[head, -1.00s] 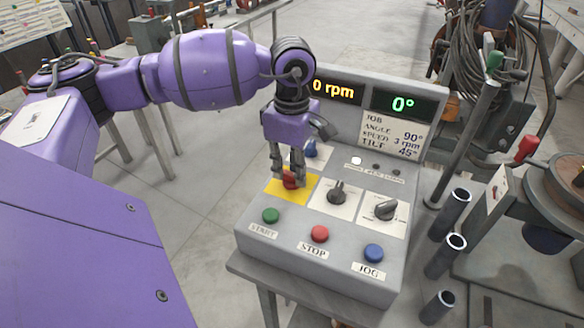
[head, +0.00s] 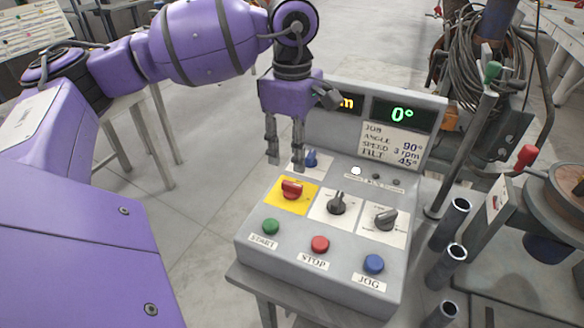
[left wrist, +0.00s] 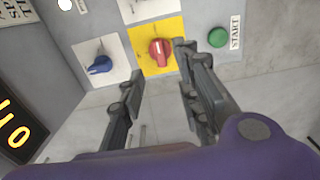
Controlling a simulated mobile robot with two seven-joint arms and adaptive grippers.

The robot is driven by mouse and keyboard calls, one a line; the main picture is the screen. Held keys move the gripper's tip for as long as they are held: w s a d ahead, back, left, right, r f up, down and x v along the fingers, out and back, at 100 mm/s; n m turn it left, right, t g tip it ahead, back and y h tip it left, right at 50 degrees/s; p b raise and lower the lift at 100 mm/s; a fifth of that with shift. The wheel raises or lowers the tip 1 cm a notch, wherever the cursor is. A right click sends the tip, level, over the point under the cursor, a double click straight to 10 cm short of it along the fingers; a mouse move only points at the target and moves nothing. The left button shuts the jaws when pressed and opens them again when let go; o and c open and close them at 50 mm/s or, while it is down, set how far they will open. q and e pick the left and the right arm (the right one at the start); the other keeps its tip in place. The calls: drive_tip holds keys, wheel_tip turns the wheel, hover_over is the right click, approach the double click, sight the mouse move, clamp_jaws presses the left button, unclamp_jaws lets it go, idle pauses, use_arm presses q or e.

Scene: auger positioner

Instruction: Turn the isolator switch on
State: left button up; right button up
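The isolator switch is a red rotary handle (head: 291,189) on a yellow plate (head: 281,203) at the left of the grey control box. It also shows in the left wrist view as a red knob (left wrist: 159,52) on yellow. My left gripper (head: 286,162) is open and empty. It hangs above and behind the red handle, near the blue knob (head: 311,159), and does not touch the handle. In the left wrist view its two fingers (left wrist: 157,62) stand apart with the red knob beyond the gap. My right gripper is not in view.
The box (head: 325,262) also carries two dark rotary knobs (head: 337,203), a green START button (head: 271,227), a red STOP button (head: 320,244) and a blue JOG button (head: 373,263). Its displays (head: 402,113) stand at the back. Upright pipes (head: 449,226) stand close to the right.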

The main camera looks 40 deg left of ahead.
use_arm(q)
wheel_tip(320, 180, up, 4)
drive_tip(key=shift+f, duration=0.15)
idle(0.6)
